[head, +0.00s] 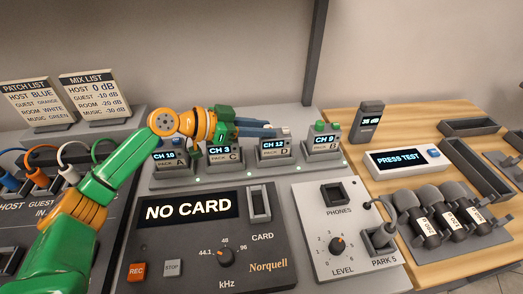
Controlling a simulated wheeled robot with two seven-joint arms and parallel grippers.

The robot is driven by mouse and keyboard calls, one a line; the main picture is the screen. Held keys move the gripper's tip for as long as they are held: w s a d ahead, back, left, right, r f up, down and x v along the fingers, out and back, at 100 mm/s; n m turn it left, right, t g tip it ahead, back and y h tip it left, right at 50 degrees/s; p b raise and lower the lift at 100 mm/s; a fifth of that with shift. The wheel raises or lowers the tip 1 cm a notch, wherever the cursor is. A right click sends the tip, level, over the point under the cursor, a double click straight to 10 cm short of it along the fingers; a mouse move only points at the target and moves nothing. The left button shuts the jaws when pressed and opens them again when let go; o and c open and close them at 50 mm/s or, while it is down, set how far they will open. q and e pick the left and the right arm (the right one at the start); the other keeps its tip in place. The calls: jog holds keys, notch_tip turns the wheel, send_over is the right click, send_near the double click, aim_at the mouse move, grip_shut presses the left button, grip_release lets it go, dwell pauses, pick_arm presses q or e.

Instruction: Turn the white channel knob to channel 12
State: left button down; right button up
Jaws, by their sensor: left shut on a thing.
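My left gripper (284,132) reaches in from the left over the row of packs, its fingers at the top of pack D (275,151). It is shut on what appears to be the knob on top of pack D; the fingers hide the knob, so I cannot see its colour. The display on pack D reads CH 12. Pack C (221,156) reads CH 3, pack A (170,158) reads CH 10 and pack B (324,141) reads CH 9. A green knob (326,126) shows on pack B. My right gripper is not in view.
The packs stand in a grey dock (200,178) behind a recorder (180,225) reading NO CARD. A headphone panel (352,235) is to its right. Patch and mix list signs (95,97) stand at left. A PRESS TEST display (405,160) and dark trays are on the wooden table.

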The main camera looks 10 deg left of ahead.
pick_arm(q)
jog(key=shift+w+m+g+h+b, duration=0.1)
jog(key=shift+m+g+h+b, duration=0.4)
jog(key=shift+m+g+b, duration=0.35)
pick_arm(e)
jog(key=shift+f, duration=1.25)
pick_arm(q)
jog(key=shift+g, duration=0.25)
jog(key=shift+f, duration=0.1)
jog(key=c, duration=0.9)
grip_release()
jog(key=shift+c, duration=0.2)
jog(key=shift+w, duration=0.1)
